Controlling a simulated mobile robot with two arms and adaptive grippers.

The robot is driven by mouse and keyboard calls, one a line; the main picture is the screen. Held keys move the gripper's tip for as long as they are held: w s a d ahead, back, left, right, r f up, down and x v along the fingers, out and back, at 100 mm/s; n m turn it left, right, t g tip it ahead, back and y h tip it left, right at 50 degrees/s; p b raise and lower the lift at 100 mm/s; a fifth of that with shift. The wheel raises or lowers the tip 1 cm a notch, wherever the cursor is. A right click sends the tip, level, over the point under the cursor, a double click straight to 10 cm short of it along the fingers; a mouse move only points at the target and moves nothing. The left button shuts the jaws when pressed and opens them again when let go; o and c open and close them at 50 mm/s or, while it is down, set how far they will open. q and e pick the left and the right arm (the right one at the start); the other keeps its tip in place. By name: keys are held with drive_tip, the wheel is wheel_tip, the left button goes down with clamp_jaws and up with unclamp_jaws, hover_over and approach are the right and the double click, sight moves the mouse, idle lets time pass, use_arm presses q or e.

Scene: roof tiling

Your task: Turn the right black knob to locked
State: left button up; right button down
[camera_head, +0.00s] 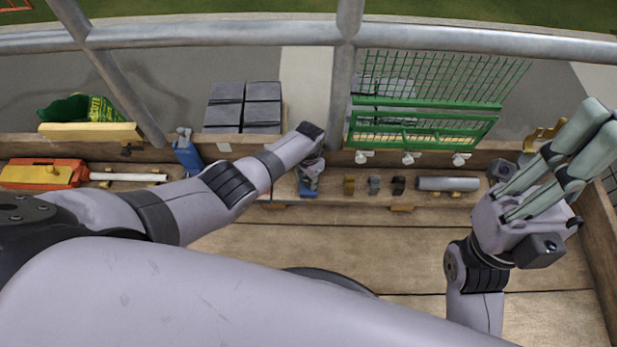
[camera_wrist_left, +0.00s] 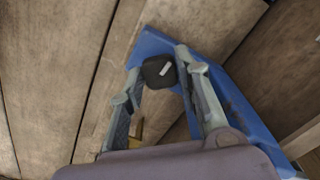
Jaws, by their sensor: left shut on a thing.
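The right black knob (camera_wrist_left: 158,71) sits on a blue bracket (camera_wrist_left: 232,105) in the left wrist view, with a short white mark on its face. My left gripper (camera_wrist_left: 157,68) has its two fingertips on either side of the knob and is shut on it. In the head view my left gripper (camera_head: 309,176) reaches down to the right blue bracket (camera_head: 308,190) on the wooden ledge; the knob is hidden there by the gripper. My right gripper (camera_head: 601,113) is raised at the right, away from the knob, its fingers pointing up; I cannot tell how far apart they are.
Another blue bracket (camera_head: 187,156) stands left on the ledge. Several small clamps and a grey cylinder (camera_head: 448,184) lie right of my left gripper. Metal rails (camera_head: 220,33) cross above.

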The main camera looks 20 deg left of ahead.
use_arm(q)
drive_tip(key=m, duration=0.4)
drive_tip(key=shift+m, duration=0.3)
drive_tip(key=m, duration=0.4)
drive_tip(key=shift+m, duration=0.3)
drive_tip(key=m, duration=0.4)
drive_tip(key=shift+m+b, duration=0.35)
drive_tip(key=shift+m, duration=1.55)
drive_tip(key=o, duration=1.1)
drive_tip(key=shift+o, duration=0.2)
